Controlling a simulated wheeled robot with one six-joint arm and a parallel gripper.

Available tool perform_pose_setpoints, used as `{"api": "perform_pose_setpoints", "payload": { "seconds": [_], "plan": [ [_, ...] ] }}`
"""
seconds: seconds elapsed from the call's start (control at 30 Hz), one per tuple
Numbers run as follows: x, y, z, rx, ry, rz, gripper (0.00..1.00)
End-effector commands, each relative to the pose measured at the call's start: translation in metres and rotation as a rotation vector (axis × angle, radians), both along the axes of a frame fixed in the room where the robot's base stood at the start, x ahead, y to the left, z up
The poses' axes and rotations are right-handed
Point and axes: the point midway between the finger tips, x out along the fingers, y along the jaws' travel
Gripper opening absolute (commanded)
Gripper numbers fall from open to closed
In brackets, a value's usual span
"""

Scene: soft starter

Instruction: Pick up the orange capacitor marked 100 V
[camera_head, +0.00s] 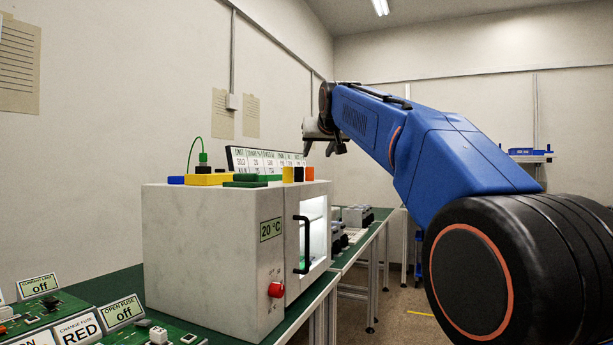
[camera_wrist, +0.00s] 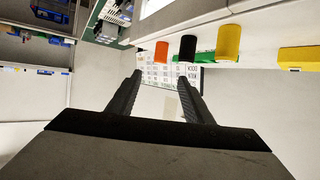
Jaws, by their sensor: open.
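The orange capacitor (camera_head: 310,174) is a small upright cylinder at the front right edge of the white box's top. A black cylinder (camera_head: 299,174) and a yellow cylinder (camera_head: 288,174) stand beside it in a row. In the wrist view the orange capacitor (camera_wrist: 161,51) shows beyond the fingertips, roughly between them sideways, with the black cylinder (camera_wrist: 188,47) and yellow cylinder (camera_wrist: 229,42) to its right. No 100 V marking is readable. My gripper (camera_head: 319,154) is open and empty, above the capacitor in the head view; its fingers also show in the wrist view (camera_wrist: 160,80).
The white box (camera_head: 205,245) has a black handle (camera_head: 303,245) and red knob (camera_head: 276,290). On its top are a label board (camera_head: 265,158), a yellow block (camera_head: 209,179) and green blocks (camera_head: 257,177). Circuit boards (camera_head: 60,318) lie on the green bench at the lower left.

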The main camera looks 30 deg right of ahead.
Motion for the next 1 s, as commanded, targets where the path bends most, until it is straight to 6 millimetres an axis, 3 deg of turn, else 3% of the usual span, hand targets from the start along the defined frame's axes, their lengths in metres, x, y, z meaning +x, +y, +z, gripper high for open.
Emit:
{"api": "perform_pose_setpoints", "payload": {
  "seconds": [0.4,0.83,1.0],
  "plan": [
    [0.065,-0.021,-0.029,0.001,0.002,0.0,0.46],
    [0.091,-0.029,-0.04,0.001,0.002,0.0,0.46],
    [0.111,-0.035,-0.047,0.001,0.003,0.0,0.46]
  ]
}}
